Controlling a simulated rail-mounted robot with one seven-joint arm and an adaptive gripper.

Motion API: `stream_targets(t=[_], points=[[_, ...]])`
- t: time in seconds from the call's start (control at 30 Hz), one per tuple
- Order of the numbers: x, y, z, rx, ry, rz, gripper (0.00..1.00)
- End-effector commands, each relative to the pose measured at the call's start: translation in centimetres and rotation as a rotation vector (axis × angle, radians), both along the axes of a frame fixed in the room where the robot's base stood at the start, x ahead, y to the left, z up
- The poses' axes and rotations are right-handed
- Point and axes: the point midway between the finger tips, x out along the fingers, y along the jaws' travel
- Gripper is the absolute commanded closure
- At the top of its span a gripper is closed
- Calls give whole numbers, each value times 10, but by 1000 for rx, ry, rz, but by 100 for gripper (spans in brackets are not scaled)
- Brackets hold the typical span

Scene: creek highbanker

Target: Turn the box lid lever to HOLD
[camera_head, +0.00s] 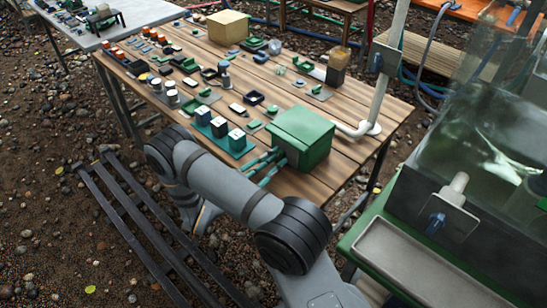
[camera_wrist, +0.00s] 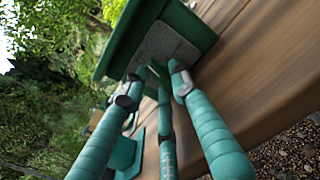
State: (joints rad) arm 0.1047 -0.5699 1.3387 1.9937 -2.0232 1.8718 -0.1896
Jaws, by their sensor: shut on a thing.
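The green box (camera_head: 302,137) with its lid stands near the front edge of the wooden table, in the middle of the head view. In the wrist view the box (camera_wrist: 184,25) fills the top, with a grey plate (camera_wrist: 165,48) on the face toward me. My gripper (camera_head: 274,160) is at the box's near left side, its teal fingers low against that face. In the wrist view my gripper (camera_wrist: 156,72) has its fingers drawn together at the grey plate, shut on the lever there. The fingertips mostly hide the lever, so I cannot read its position or any HOLD mark.
Teal-based blocks (camera_head: 220,128) stand just left of the box. Several small parts cover the wooden table (camera_head: 290,187) farther back, near a tan box (camera_head: 228,27). A white pipe (camera_head: 384,85) rises to the box's right. A water tank (camera_head: 480,150) stands at right.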

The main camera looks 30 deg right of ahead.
Motion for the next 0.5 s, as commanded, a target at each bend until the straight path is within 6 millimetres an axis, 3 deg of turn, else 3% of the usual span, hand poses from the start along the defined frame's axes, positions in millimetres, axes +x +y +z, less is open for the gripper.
stream_targets(t=[0.5], points=[[5, 4, 1, -69, 198, 16, 100]])
